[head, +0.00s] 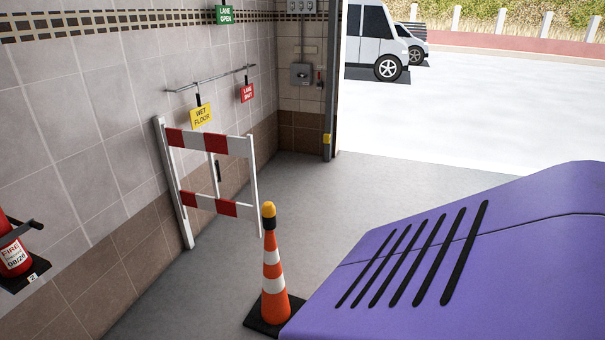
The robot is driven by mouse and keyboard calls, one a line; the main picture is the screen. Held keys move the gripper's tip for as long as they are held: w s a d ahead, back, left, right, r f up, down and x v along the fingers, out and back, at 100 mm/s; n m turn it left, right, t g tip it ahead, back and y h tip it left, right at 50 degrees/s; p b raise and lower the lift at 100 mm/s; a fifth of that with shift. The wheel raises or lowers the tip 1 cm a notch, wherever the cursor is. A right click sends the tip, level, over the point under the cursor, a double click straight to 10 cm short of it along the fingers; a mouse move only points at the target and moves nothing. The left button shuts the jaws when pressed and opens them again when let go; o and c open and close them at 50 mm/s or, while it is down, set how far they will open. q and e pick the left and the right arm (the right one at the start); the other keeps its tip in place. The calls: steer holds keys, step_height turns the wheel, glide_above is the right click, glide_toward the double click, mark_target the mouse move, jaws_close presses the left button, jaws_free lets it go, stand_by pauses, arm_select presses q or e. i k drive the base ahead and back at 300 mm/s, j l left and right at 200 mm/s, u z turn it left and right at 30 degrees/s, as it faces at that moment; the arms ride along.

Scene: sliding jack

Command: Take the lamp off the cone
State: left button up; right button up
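An orange traffic cone (273,274) with white bands stands upright on a black square base on the grey floor, lower middle of the head view. A lamp (268,211) with a yellow-orange top and a dark lower part sits on the cone's tip. Neither of my grippers shows in the head view.
A red-and-white barrier (212,142) stands behind the cone by the tiled wall. A purple vehicle body (470,265) with black slots fills the lower right, close to the cone. Grey floor (325,195) behind the cone is clear.

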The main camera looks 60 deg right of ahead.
mark_target(270, 222)
steer(key=z, duration=1.7)
steer(key=i+z, duration=0.1)
steer(key=i, duration=0.75)
